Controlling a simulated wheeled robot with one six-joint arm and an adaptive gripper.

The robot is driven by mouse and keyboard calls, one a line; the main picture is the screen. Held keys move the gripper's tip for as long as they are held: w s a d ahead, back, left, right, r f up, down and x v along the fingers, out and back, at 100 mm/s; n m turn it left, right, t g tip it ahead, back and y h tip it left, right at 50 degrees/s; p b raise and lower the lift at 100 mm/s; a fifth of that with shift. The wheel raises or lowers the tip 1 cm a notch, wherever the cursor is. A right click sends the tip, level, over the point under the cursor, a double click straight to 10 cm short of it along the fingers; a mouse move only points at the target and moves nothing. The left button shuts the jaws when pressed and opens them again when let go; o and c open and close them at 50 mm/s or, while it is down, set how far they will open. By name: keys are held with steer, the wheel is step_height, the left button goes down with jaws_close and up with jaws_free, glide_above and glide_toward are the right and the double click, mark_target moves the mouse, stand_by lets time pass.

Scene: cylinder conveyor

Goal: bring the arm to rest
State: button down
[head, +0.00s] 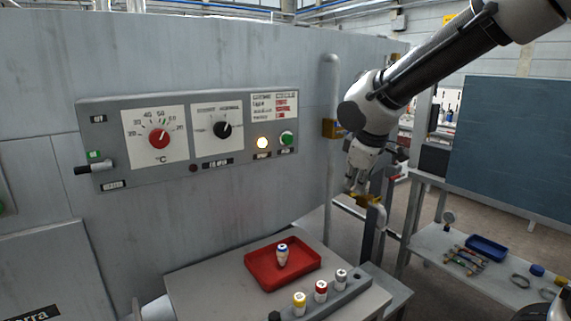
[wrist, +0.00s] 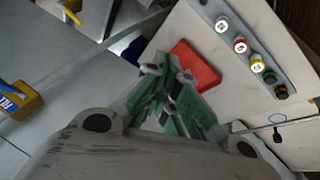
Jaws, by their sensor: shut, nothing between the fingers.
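My gripper (head: 354,188) hangs from my raised arm at the right of the machine, in the air beyond the right side of the small table. In the wrist view my gripper's fingers (wrist: 168,72) are shut with nothing seen held between them. Their tips overlap the red tray (wrist: 205,72) in the picture. In the head view the red tray (head: 262,279) lies on the table well below and to the left of my gripper.
A grey rack (head: 332,297) at the table's front holds cylinders with yellow, red and grey tops. The machine panel (head: 238,167) has two dials and a lit lamp (head: 262,143). A post (head: 330,150) stands close left of my arm. A bench (head: 430,240) with a blue tray (head: 487,247) is at right.

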steer(key=s+d+r+m+g, duration=0.1)
steer(key=s+d+m, duration=1)
steer(key=s+d, duration=0.8)
steer(key=s, duration=0.3)
steer(key=shift+s+d+r+h, duration=0.15)
steer(key=shift+s+r+h, duration=0.15)
steer(key=shift+r, duration=0.1)
